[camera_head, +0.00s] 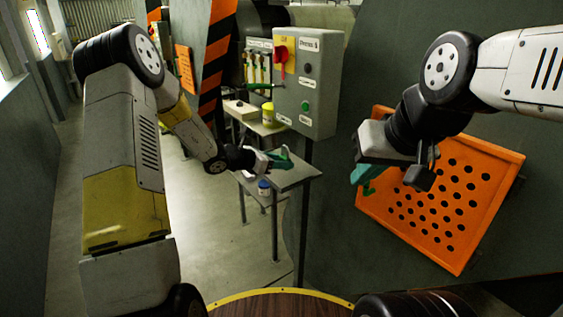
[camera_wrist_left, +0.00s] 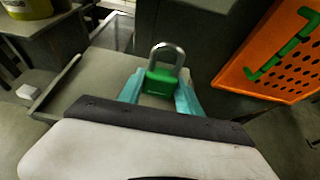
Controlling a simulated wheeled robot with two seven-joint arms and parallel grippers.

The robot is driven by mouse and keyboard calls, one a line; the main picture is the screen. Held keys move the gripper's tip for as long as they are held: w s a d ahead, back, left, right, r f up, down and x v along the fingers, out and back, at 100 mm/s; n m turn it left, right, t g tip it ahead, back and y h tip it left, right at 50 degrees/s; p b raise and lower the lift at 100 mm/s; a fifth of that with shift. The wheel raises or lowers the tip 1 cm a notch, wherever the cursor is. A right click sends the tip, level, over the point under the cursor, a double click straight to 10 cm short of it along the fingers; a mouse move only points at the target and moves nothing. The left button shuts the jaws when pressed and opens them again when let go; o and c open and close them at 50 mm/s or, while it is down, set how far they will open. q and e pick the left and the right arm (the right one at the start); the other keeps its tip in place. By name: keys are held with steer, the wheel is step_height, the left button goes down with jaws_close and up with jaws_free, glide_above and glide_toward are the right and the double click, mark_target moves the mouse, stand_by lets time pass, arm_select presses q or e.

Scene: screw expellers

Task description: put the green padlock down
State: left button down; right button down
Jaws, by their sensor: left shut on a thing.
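The green padlock (camera_wrist_left: 161,82) has a silver shackle and shows between the teal fingers of my left gripper (camera_wrist_left: 160,92) in the left wrist view. My left gripper (camera_head: 279,160) is shut on it, over the small grey table (camera_head: 296,178) in the head view. I cannot tell whether the padlock touches the tabletop. My right gripper (camera_head: 366,178) is in front of the orange perforated panel (camera_head: 440,200); its teal fingers are partly hidden, so its opening is unclear.
A grey control box (camera_head: 308,85) with a red switch stands behind the table. A yellow tub (camera_head: 268,114) is on a farther table, and a blue-and-white jar (camera_head: 264,188) sits lower down. A green handle (camera_wrist_left: 283,45) is on the orange panel.

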arm_select(q)
steer(key=shift+f, duration=1)
steer(key=c, duration=0.8)
jaws_free()
steer(key=shift+f, duration=0.2)
